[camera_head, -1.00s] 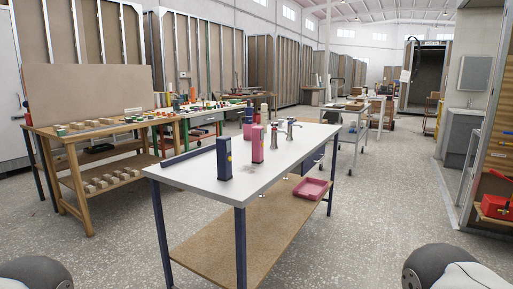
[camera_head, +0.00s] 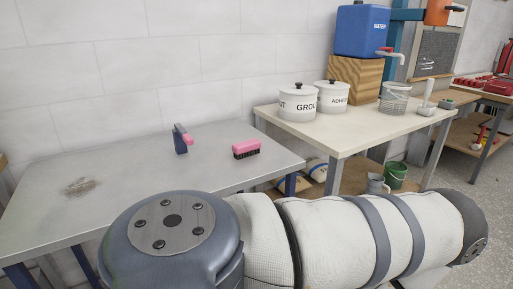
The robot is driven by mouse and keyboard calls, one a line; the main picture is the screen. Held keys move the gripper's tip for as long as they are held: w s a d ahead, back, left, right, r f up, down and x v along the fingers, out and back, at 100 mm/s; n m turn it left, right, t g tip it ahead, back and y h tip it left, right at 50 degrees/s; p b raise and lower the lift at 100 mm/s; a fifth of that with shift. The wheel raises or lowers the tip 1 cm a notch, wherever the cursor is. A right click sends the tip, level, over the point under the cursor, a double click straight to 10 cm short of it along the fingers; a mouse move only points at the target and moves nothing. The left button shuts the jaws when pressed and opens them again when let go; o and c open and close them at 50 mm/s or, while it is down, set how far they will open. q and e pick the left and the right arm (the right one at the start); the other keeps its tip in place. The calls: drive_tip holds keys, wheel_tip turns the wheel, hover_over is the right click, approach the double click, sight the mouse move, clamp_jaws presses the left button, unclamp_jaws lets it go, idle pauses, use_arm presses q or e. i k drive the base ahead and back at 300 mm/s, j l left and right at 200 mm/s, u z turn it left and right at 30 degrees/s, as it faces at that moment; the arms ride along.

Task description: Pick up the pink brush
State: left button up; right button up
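The pink brush (camera_head: 246,149) lies on the grey table (camera_head: 130,165) near its right end. It has a pink back and dark bristles facing down. A link of my own arm crosses the lower part of the view, in front of the table, and hides part of its front edge. Neither of my grippers shows. Nothing is seen touching the brush.
A dark blue and pink tool (camera_head: 181,139) stands left of the brush. A white wall is behind.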

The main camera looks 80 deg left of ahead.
sight(245, 149)
drive_tip(key=u, duration=2.6)
